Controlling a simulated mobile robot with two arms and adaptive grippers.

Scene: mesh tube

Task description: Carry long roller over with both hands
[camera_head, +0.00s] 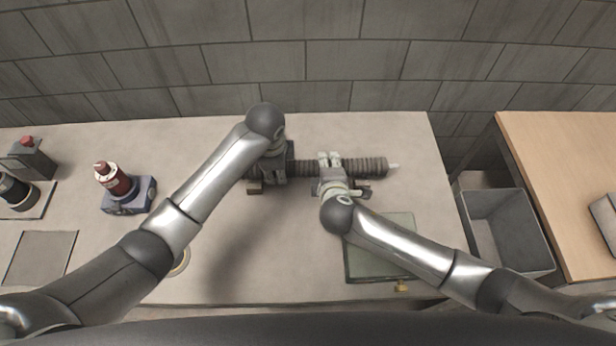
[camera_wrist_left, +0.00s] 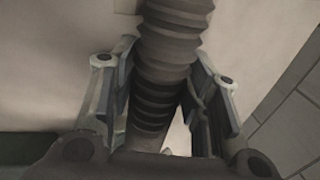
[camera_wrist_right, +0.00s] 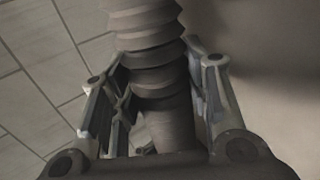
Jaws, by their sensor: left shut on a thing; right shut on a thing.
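The long roller (camera_head: 366,167) is a dark ribbed cylinder with a pale tip at its right end. It lies crosswise over the back middle of the grey table in the head view. My left gripper (camera_head: 274,172) is shut on its left part, and my arm hides some of that end. My right gripper (camera_head: 331,172) is shut on it nearer the middle. In the left wrist view the ribbed roller (camera_wrist_left: 172,45) runs between the two fingers. In the right wrist view the roller (camera_wrist_right: 150,50) also passes between the fingers. Its height above the table is hard to tell.
A green flat mat or box (camera_head: 385,262) lies at the table's front right. A red-topped device on a blue base (camera_head: 128,195) stands at left, with another dark device (camera_head: 30,160) beyond it. A grey bin (camera_head: 507,225) stands between this table and a wooden one (camera_head: 560,150).

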